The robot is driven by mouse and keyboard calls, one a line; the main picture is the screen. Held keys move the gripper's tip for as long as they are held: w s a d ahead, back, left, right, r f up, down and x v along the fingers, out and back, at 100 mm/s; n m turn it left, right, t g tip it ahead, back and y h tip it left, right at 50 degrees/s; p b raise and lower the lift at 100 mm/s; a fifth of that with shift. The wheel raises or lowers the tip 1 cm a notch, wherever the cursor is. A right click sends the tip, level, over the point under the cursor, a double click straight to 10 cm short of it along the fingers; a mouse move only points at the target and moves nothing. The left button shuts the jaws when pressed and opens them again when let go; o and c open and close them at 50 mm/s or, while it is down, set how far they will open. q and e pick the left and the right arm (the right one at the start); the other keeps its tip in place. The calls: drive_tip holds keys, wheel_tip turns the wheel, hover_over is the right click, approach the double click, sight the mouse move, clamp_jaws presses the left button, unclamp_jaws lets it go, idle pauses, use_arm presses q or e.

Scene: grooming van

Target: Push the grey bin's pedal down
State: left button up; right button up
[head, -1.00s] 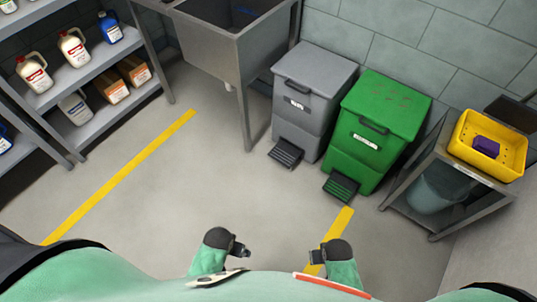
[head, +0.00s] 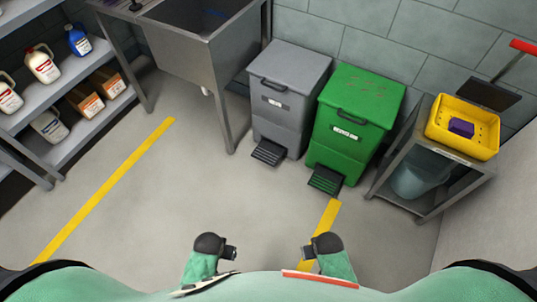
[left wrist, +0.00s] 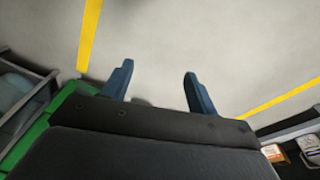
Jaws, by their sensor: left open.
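The grey bin (head: 285,108) stands against the back wall in the head view, its lid closed. Its dark ribbed pedal (head: 268,151) sticks out low at its front, near the floor. My left gripper (head: 232,253) is near the bottom of the head view, well short of the bin and touching nothing. In the left wrist view its two blue fingers (left wrist: 158,88) are apart with bare floor between them. My right gripper (head: 308,252) is at the bottom too, apart from everything; its fingers are too small to judge.
A green bin (head: 350,140) with its own pedal (head: 326,180) stands right of the grey one. A steel sink (head: 200,45) is to the left. A metal stand (head: 432,212) holds a yellow tray (head: 488,148) at right. Shelves (head: 75,138) stand far left. The floor ahead is clear.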

use_arm(q)
clamp_jaws()
idle(1.3)
